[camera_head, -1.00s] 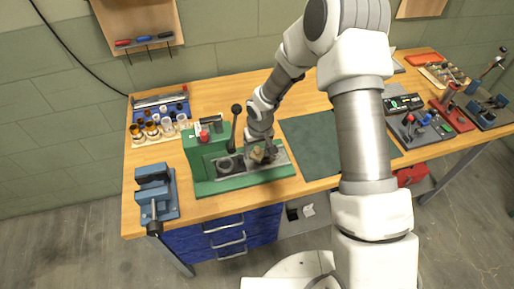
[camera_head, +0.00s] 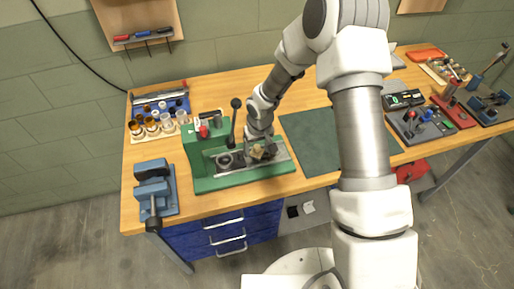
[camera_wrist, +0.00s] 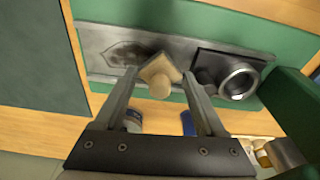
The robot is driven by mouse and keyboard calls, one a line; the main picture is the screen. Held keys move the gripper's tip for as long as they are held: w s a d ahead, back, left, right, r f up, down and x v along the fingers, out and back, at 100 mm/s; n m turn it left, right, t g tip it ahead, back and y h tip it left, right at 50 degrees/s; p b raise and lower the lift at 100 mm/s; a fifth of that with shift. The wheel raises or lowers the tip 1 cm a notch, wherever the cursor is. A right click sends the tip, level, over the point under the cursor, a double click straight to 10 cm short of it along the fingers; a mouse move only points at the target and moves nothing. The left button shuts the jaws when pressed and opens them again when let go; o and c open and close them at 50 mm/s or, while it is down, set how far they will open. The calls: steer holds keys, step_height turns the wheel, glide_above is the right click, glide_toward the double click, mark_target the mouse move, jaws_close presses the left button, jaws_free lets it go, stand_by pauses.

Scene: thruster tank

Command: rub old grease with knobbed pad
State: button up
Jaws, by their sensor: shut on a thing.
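A tan pad with a round knob (camera_wrist: 160,84) is held between the fingers of my gripper (camera_wrist: 160,74) in the wrist view. The gripper is shut on it. The pad is over a grey metal plate (camera_wrist: 98,38), beside a dark, irregular grease patch (camera_wrist: 128,54); its underside is hidden, so I cannot tell whether it touches the plate. In the head view my gripper (camera_head: 261,149) and the pad (camera_head: 263,153) are over the plate of the green machine (camera_head: 207,178).
A black-knobbed lever (camera_head: 235,104) rises close to my arm. A blue vise (camera_head: 153,188) is at the left; a rack of small jars (camera_head: 152,129) is behind it. A green mat (camera_head: 312,142) lies clear at the right.

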mark_target(264, 151)
steer(key=shift+f+b, duration=0.75)
steer(key=shift+f, duration=0.1)
steer(key=shift+d, duration=0.1)
